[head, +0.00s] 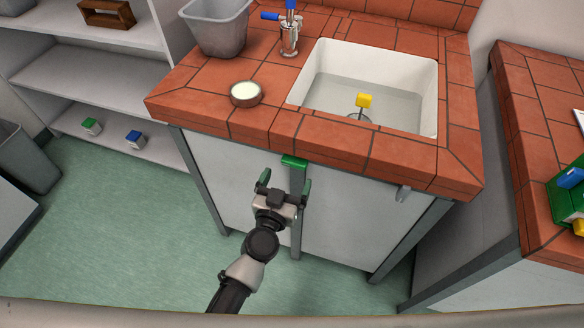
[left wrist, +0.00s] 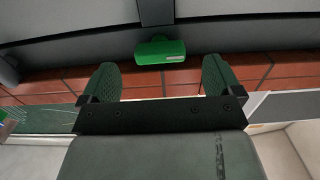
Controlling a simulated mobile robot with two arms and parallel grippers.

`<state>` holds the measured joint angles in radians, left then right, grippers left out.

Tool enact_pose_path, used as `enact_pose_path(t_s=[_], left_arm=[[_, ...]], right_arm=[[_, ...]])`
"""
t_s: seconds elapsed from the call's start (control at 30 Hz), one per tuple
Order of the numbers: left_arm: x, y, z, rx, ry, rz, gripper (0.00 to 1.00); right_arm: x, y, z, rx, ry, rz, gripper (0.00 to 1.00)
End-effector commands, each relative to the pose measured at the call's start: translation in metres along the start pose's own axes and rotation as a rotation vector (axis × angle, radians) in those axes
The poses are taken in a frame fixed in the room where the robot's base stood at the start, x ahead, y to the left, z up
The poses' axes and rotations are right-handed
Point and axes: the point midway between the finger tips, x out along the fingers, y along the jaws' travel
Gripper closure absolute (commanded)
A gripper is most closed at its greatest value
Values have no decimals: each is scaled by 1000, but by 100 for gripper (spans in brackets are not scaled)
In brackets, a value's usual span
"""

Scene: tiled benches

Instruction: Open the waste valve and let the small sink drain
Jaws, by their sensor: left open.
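The small white sink (head: 426,75) is set in the tiled bench and holds greyish water (head: 392,103). My left gripper (head: 286,182) is open and empty just in front of and below this handle. In the left wrist view the green handle (left wrist: 160,51) lies beyond and between the fingertips (left wrist: 160,68), apart from both.
A metal tap (head: 289,35) with blue levers, a grey bin (head: 217,30) and a round pale-topped dish (head: 245,93) stand left of the sink. Another tiled bench (head: 535,120) is at right.

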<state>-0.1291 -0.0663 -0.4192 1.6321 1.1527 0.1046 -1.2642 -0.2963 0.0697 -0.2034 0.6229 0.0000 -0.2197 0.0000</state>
Motion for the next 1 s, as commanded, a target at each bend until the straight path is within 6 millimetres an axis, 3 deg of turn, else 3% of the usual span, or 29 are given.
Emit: enact_pose_path(t_s=[0.1,0.27,0.63,0.97,1.0], left_arm=[[21,0,0,-1,1,0,6],[38,0,1,0,0,0,6],[44,0,1,0,-2,1,6],[44,0,1,0,-2,0,55],[44,0,1,0,-2,0,56]], right_arm=[[2,4,1,-2,-2,5,28],[3,8,3,-3,-4,10,28],[3,10,7,0,-9,12,28],[3,9,7,0,-11,12,28],[3,9,7,0,-11,12,28]])
